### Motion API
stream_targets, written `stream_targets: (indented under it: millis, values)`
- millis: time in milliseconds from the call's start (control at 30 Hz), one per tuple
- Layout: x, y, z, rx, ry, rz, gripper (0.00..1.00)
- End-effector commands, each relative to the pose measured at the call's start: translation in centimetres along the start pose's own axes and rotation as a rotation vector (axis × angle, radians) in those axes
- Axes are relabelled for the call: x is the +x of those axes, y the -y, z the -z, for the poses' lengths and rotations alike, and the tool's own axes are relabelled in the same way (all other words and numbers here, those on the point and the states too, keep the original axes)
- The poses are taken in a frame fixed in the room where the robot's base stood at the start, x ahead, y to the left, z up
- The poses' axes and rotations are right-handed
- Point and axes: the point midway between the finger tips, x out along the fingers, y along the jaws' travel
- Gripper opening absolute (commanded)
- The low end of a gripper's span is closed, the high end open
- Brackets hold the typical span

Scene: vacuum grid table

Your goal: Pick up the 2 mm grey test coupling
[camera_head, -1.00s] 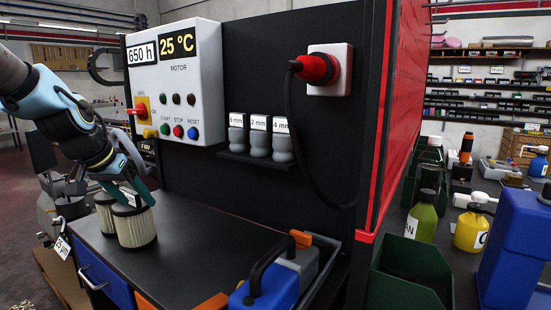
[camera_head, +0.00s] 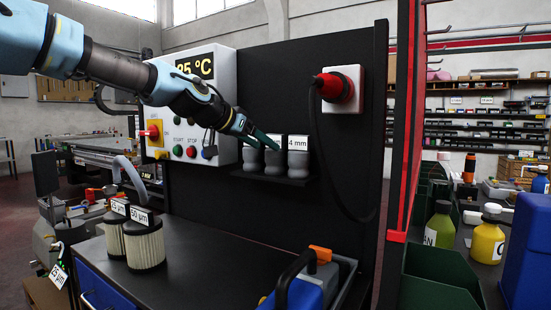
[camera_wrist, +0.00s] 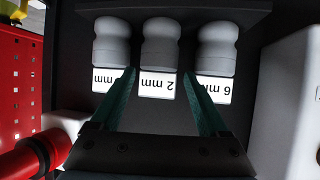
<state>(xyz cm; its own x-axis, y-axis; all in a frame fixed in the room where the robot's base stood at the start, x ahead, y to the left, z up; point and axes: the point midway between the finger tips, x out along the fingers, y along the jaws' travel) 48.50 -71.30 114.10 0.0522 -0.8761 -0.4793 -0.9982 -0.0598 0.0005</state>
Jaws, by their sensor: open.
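The 2 mm grey test coupling (camera_head: 275,160) stands on a small black shelf, in the middle of a row of three. In the wrist view the 2 mm coupling (camera_wrist: 160,45) shows upside down with its white "2 mm" label towards me. My gripper (camera_head: 268,142) is open in front of it. In the wrist view the two green fingers of my gripper (camera_wrist: 159,71) lie on either side of the label, with nothing held. Whether they touch the coupling, I cannot tell. In the head view my fingers partly cover the 2 mm and 6 mm labels.
The 4 mm coupling (camera_head: 298,160) and the 6 mm coupling (camera_head: 253,158) stand close on either side. The black shelf (camera_head: 280,179) is narrow. A red plug (camera_head: 328,87) with a hanging cable is to the right. A control box (camera_head: 215,110) is to the left.

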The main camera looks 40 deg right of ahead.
Motion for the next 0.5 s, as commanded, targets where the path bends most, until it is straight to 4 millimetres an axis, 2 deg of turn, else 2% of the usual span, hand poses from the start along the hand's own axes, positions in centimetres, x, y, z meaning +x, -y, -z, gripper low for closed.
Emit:
stream_targets:
  millis: [267, 500]
  values:
    - [1.4, -0.2, 0.3, 0.001, -0.001, -0.002, 0.78]
    - [4.4, -0.3, 0.7, 0.000, 0.000, -0.002, 0.78]
